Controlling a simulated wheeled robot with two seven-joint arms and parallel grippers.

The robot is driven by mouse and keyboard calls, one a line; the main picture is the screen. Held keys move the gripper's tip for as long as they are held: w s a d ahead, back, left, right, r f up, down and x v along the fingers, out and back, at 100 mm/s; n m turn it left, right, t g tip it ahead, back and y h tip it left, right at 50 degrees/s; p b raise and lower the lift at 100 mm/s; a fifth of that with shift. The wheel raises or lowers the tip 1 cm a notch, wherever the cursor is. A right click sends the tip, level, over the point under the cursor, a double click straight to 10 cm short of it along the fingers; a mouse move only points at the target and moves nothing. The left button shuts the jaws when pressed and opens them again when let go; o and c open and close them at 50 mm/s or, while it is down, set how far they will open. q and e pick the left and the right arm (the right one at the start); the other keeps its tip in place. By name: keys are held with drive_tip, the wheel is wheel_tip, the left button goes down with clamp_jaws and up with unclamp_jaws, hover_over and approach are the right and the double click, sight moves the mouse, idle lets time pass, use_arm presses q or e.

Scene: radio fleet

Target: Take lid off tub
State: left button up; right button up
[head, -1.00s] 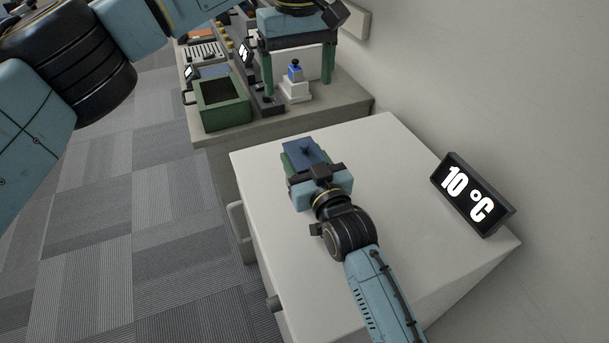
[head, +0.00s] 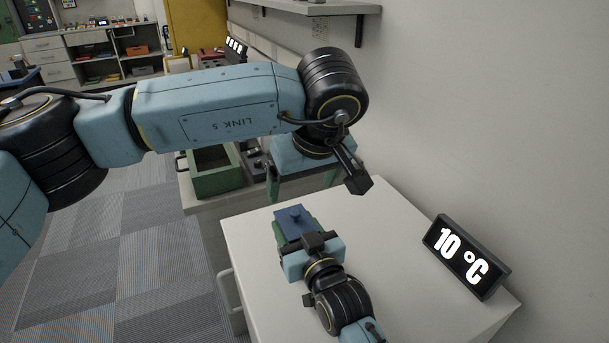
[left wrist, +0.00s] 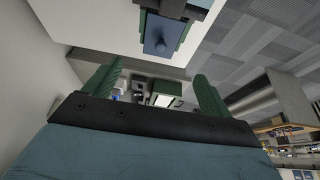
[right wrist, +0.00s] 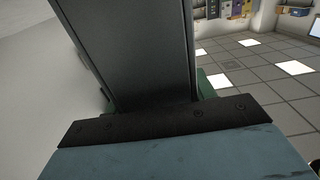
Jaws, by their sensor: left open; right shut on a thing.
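The tub's blue lid (head: 291,220), with a small knob in its middle, sits on the tub at the table's far left part. My right gripper (head: 298,233) is shut on the tub from the near side, its green fingers along the sides. In the right wrist view the tub's dark grey wall (right wrist: 140,50) fills the space between the fingers. My left gripper (head: 301,184) is open and empty, held beyond the tub. In the left wrist view the lid (left wrist: 157,44) shows past the open fingers (left wrist: 155,88), apart from them.
A white table (head: 385,290) bears the tub and has free room to the right. A black 10 °C display (head: 465,257) stands by the wall. A green open bin (head: 215,178) is on the lower bench behind. A wall shelf (head: 315,8) is above at the back.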

sight(294, 210)
use_arm(q)
drive_tip(key=x, duration=1)
drive_tip(key=shift+w+f, duration=0.1)
drive_tip(key=shift+f, duration=0.25)
drive_tip(key=c, duration=1.2)
drive_tip(key=shift+r, duration=0.25)
drive_tip(key=shift+r, duration=0.95)
